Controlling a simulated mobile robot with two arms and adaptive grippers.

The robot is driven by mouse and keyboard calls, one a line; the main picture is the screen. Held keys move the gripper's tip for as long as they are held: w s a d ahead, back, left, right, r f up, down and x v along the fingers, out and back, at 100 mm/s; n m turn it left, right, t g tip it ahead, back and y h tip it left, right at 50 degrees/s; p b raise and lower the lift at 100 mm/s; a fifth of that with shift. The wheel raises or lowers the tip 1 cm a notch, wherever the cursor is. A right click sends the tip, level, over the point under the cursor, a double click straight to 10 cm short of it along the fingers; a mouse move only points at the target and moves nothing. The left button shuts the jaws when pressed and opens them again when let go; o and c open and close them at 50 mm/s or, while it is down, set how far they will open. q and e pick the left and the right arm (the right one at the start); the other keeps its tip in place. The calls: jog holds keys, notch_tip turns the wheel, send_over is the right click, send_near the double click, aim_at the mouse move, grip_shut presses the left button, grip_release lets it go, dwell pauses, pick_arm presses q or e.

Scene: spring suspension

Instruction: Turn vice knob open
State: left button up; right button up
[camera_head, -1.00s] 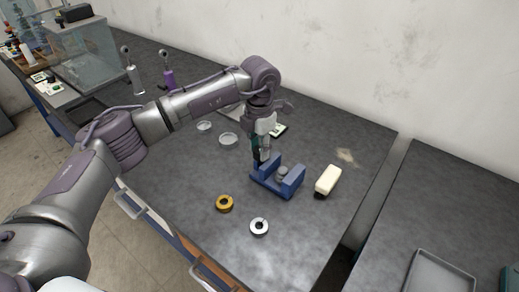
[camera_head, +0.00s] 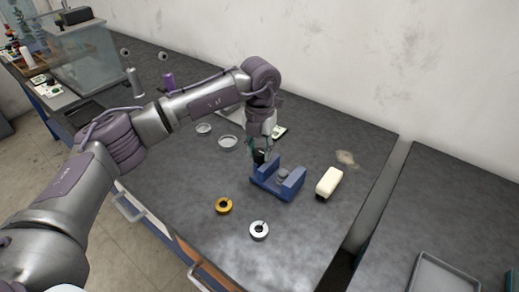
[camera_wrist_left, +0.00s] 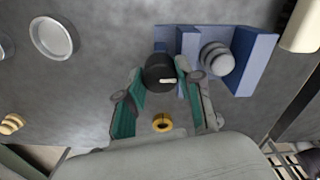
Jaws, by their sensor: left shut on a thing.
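The blue vice (camera_head: 278,182) stands on the dark bench in the head view, and its blue body also shows in the left wrist view (camera_wrist_left: 258,62). A grey rounded part (camera_head: 283,175) sits between its jaws. The black vice knob (camera_wrist_left: 160,72) is at the vice's left end and has a pale mark on it. My left gripper (camera_head: 262,156) comes down at that end. In the left wrist view its teal-sided fingers (camera_wrist_left: 162,82) are on both sides of the knob, shut on it. My right gripper is not in view.
A gold ring (camera_head: 224,205) and a silver ring (camera_head: 259,230) lie in front of the vice. A cream block-like bottle (camera_head: 329,181) lies to its right. Shallow glass dishes (camera_head: 228,143) are behind left. The bench is clear around the rings.

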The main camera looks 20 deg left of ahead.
aim_at(259, 151)
pick_arm(q)
jog(key=shift+r, duration=0.1)
jog(key=o, duration=1.2)
jog(key=shift+c, duration=0.2)
notch_tip(259, 151, up, 12)
